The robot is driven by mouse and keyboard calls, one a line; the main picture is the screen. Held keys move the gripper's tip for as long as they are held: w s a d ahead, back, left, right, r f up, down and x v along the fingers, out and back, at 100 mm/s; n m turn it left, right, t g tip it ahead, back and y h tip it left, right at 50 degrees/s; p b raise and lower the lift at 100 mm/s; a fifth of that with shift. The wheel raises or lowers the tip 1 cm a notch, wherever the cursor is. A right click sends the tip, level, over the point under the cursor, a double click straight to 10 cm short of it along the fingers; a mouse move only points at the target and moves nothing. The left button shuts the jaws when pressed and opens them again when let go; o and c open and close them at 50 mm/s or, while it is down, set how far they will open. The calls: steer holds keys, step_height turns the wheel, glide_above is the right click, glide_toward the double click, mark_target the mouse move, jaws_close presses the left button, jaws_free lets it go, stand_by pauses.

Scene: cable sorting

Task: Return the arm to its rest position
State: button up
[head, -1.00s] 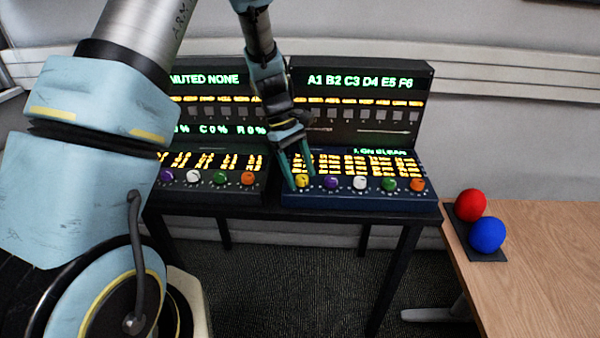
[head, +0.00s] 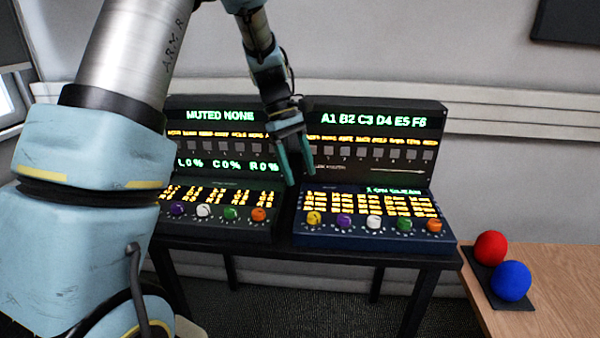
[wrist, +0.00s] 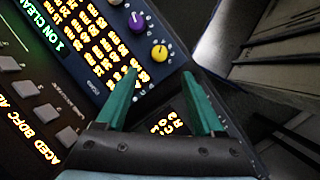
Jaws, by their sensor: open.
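My gripper (head: 298,177) is open and empty, its two teal fingers apart in the air in front of the gap between the two consoles. In the wrist view my gripper (wrist: 165,88) shows nothing between its fingers but the dark gap and part of a lit panel. The right console (head: 330,238) has a yellow knob (head: 314,218) at its left end, also in the wrist view (wrist: 159,53), and a purple knob (head: 344,221) beside it. My arm reaches in from the upper left and hides part of the left console (head: 230,237).
Both consoles stand on a black table (head: 400,262) with upright lit screens behind the knobs. A wooden desk (head: 560,305) at the right holds a red ball (head: 490,248) and a blue ball (head: 511,281) on a dark pad. The wall (head: 480,180) is behind.

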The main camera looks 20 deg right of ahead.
steer(key=s+a+m+t+y, duration=0.1)
steer(key=s+a, duration=0.3)
steer(key=a, duration=1)
steer(key=s+a+m+t+y, duration=0.1)
steer(key=s+a+m+t, duration=0.3)
steer(key=a, duration=0.9)
steer(key=shift+a+f+m+t, duration=0.3)
steer(key=shift+a+f, duration=0.05)
steer(key=shift+f, duration=0.05)
